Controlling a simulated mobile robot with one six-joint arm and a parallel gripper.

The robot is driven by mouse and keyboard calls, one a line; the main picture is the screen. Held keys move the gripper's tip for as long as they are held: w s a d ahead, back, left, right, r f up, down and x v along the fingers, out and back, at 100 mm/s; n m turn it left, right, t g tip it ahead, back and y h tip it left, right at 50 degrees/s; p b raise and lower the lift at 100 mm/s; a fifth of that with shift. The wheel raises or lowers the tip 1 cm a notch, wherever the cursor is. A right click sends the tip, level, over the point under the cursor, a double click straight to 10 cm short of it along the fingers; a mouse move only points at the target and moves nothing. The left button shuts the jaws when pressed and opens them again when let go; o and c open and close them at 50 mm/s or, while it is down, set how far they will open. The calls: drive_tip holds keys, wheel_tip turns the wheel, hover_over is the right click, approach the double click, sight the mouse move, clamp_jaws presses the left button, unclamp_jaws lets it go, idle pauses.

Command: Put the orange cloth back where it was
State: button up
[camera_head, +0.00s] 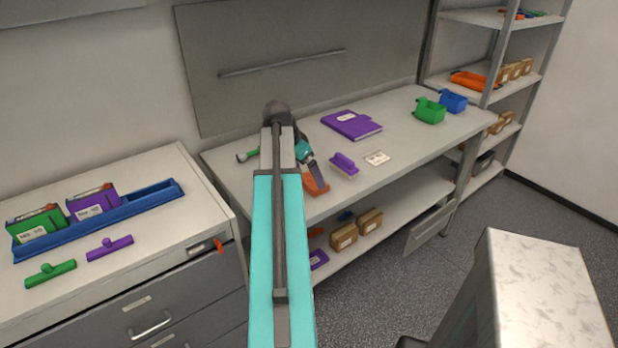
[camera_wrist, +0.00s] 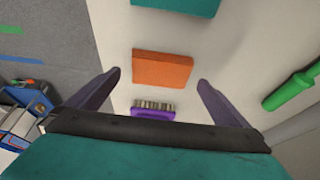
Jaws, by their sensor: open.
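The orange cloth (camera_wrist: 162,70) looks like a flat folded rectangle on the pale bench top (camera_head: 400,148). In the head view the orange cloth (camera_head: 316,189) shows near the bench's front edge, partly hidden by my gripper (camera_head: 312,172). My gripper (camera_wrist: 159,77) is open and empty. In the wrist view its two fingertips appear on either side of the cloth, apart from it. I cannot tell how high they are above it.
A purple brush (camera_head: 343,163) lies beside the cloth; its bristles show in the wrist view (camera_wrist: 155,108). A green tool (camera_wrist: 292,88) lies at the right there.

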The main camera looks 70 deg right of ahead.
drive_tip(key=b+v, duration=0.1)
drive_tip(key=v, duration=0.7)
drive_tip(key=shift+r, duration=0.15)
idle(0.7)
